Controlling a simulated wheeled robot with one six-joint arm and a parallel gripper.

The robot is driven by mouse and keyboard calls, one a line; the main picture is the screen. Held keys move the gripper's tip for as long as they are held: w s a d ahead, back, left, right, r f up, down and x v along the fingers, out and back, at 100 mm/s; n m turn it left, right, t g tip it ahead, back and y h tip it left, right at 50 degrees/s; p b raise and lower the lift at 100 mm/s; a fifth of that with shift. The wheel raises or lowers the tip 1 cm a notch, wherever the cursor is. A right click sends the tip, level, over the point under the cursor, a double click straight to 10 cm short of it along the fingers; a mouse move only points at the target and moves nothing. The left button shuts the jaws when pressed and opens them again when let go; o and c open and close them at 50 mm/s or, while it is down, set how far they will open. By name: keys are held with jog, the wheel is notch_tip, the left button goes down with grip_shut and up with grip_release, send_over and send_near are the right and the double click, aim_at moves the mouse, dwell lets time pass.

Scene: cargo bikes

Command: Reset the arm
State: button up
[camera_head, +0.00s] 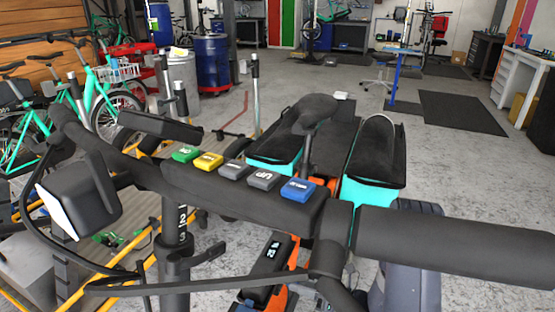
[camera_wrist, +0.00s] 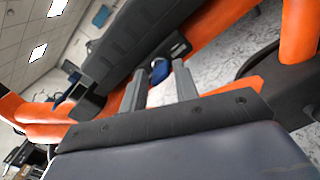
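My gripper (camera_wrist: 158,72) shows in the wrist view with its two grey fingers apart. Nothing is visibly held between them; a small blue thing shows in the gap, and I cannot tell how far off it is. An orange bike frame (camera_wrist: 225,42) and a long black part (camera_wrist: 135,40) lie close beyond the fingers. In the head view the fingers are not visible. A grey-blue body low on the right, behind the handlebar, seems to be part of my arm.
A black handlebar (camera_head: 430,235) crosses the foreground, with green, yellow, grey and blue blocks (camera_head: 298,190) on it. Behind it are a saddle (camera_head: 312,112) and turquoise-sided cargo boxes (camera_head: 375,165). Green bikes (camera_head: 80,100) stand left. Open floor (camera_head: 455,180) lies right.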

jog(key=n, duration=0.1)
jog(key=n+b, duration=0.1)
jog(key=n, duration=0.1)
jog(key=n+b, duration=0.1)
jog(key=n, duration=0.1)
jog(key=shift+s+d, duration=0.25)
jog(key=shift+d, duration=0.15)
jog(key=shift+b, duration=0.3)
